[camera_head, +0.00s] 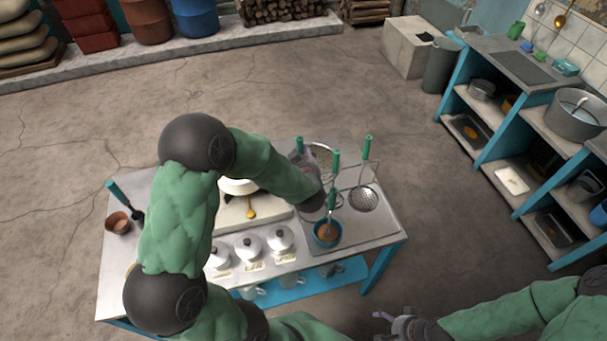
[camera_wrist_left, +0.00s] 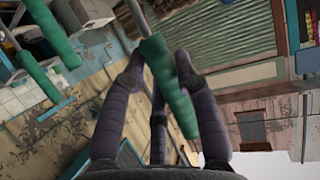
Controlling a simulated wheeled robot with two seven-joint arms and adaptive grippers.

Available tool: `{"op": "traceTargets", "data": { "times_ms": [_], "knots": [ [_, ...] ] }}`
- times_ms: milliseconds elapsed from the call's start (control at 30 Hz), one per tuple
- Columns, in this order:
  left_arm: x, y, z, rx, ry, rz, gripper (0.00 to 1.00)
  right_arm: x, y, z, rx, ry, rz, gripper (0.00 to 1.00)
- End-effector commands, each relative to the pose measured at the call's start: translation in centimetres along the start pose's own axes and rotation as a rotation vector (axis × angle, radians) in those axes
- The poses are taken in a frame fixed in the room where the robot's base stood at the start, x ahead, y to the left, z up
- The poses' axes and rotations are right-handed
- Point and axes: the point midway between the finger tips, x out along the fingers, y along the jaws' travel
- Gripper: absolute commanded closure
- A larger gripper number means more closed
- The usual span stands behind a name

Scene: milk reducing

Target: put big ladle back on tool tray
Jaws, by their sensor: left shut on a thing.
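In the left wrist view, my left gripper (camera_wrist_left: 165,80) is shut on a green handle, which I take to be the big ladle (camera_wrist_left: 182,95); its metal shaft runs up out of the picture. In the head view, my left gripper (camera_head: 318,160) is over the right part of the table, among several upright green-handled tools, and my forearm partly hides it. The ladle's bowl cannot be made out. The tool tray (camera_head: 385,222) is the grey metal area at the table's right end. My right gripper (camera_head: 405,325) is low at the bottom edge, away from the table; its jaws are unclear.
A skimmer (camera_head: 364,198) stands at the tray's right. Lidded white jars (camera_head: 248,246) line the table's front. A brown cup (camera_head: 118,222) is at the left. Open floor surrounds the table.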

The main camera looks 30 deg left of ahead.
Motion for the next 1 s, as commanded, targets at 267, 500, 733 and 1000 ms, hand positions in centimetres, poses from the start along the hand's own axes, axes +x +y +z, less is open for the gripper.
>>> {"op": "traceTargets", "data": {
  "times_ms": [267, 500, 733, 1000],
  "knots": [
    [1.5, -0.1, 3.2, -0.001, 0.003, -0.001, 1.00, 0.7, 0.2, 0.0, 0.000, 0.000, 0.000, 0.00],
    [2.2, -0.2, 5.2, 0.001, -0.001, -0.002, 1.00, 1.1, 0.4, -0.1, 0.000, 0.000, 0.000, 0.00],
    [3.0, -0.2, 7.0, -0.001, 0.003, -0.001, 1.00, 1.4, 0.5, -0.1, 0.000, 0.000, 0.000, 0.00],
    [3.1, -0.2, 7.1, -0.001, 0.003, -0.001, 1.00, 1.6, 0.6, -0.1, 0.000, 0.000, 0.000, 0.00]
  ]
}}
